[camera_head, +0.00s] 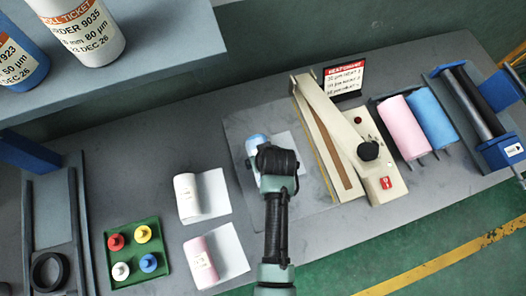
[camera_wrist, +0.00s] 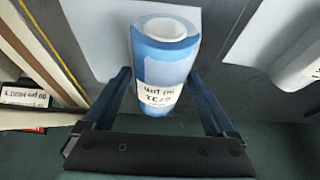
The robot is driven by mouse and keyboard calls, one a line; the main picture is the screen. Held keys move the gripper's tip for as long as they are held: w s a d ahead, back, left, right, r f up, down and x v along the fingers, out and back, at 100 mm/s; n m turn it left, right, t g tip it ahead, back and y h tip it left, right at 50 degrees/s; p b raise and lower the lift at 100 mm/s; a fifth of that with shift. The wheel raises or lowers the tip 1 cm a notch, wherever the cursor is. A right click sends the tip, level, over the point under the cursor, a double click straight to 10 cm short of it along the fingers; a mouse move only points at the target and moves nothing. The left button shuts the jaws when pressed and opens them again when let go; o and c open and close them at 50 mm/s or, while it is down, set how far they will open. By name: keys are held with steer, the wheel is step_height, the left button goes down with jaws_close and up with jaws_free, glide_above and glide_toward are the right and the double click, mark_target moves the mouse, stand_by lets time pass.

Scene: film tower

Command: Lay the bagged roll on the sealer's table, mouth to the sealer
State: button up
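The bagged roll (camera_wrist: 165,60) is blue, with a white core and a white label. It also shows in the head view as a small blue patch (camera_head: 257,141) beside my gripper (camera_head: 277,160). My gripper's two blue fingers (camera_wrist: 163,82) flank the roll in the wrist view and appear to touch its sides. The roll's pale flat bag (camera_wrist: 103,38) extends towards the sealer. The sealer (camera_head: 345,140), cream with a long arm, stands right of my gripper. The roll is over the sealer's grey table (camera_head: 240,125); whether it rests on it is unclear.
A white roll (camera_head: 187,195) and a pink roll (camera_head: 202,262) lie on pale sheets to the left. A green tray (camera_head: 134,253) holds several coloured pegs. A shelf (camera_head: 130,75) overhangs the upper left.

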steer(key=shift+o, duration=0.3)
steer(key=b+v, duration=0.1)
steer(key=v, duration=1.2)
steer(key=shift+w, duration=0.1)
